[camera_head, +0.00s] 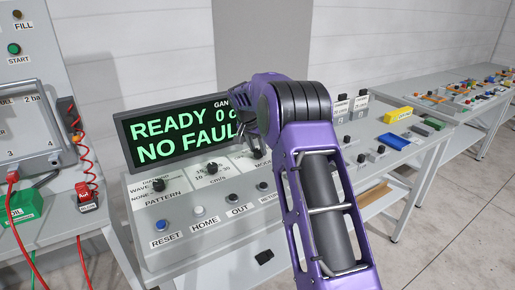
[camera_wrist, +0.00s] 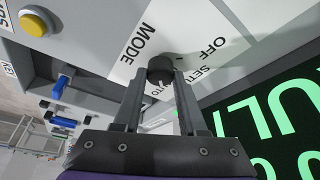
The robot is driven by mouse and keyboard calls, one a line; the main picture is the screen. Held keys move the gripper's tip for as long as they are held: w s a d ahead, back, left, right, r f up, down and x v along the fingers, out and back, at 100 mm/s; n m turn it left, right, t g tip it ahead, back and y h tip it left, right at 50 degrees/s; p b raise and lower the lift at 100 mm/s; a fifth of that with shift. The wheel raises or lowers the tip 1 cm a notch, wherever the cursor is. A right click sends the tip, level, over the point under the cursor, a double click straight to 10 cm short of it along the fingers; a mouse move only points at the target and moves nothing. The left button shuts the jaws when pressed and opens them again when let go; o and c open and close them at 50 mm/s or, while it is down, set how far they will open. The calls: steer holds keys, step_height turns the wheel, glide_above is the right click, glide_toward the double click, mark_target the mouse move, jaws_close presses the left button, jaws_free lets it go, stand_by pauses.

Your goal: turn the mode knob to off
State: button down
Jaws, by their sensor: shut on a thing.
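The mode knob (camera_wrist: 160,70) is a round black knob on the light panel in the wrist view. The words MODE, OFF, SETUP and part of AUTO are printed around it. My gripper (camera_wrist: 158,84) has one finger on each side of the knob and is shut on it. I cannot tell surely which word the knob points at. In the head view my gripper (camera_head: 249,142) reaches down to the console behind my purple arm, which hides part of the panel there.
A display (camera_head: 182,135) reading READY and NO FAULT stands behind the panel. The pattern knob (camera_head: 158,185) and speed knob (camera_head: 212,168) are to the left. Blue RESET (camera_head: 161,225) and white HOME (camera_head: 198,211) buttons line the front. A yellow button (camera_wrist: 34,24) shows in the wrist view.

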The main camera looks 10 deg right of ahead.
steer(key=shift+n, duration=0.3)
steer(key=n, duration=0.1)
steer(key=n+y, duration=0.1)
steer(key=n, duration=0.1)
steer(key=shift+d+r+n+t+y, duration=0.1)
steer(key=shift+d+n+t+y, duration=0.1)
steer(key=shift+n+t+y, duration=0.15)
steer(key=n+p, duration=0.1)
steer(key=n, duration=0.1)
steer(key=n+y+p, duration=0.1)
steer(key=n, duration=0.1)
steer(key=shift+d+n+t+y, duration=0.15)
steer(key=shift+n+t+y, duration=0.1)
steer(key=n+y, duration=0.1)
steer(key=n, duration=0.3)
steer(key=shift+d+y+p, duration=0.1)
steer(key=shift+y+p, duration=0.25)
steer(key=shift+y, duration=0.05)
steer(key=shift+w+n+g+y, duration=0.1)
steer(key=shift+n+g+y, duration=0.3)
steer(key=shift+n, duration=0.85)
steer(key=shift+n+g+y, duration=0.3)
steer(key=shift+n+y, duration=0.1)
steer(key=shift+n, duration=0.85)
steer(key=shift+c, duration=2.3)
jaws_free()
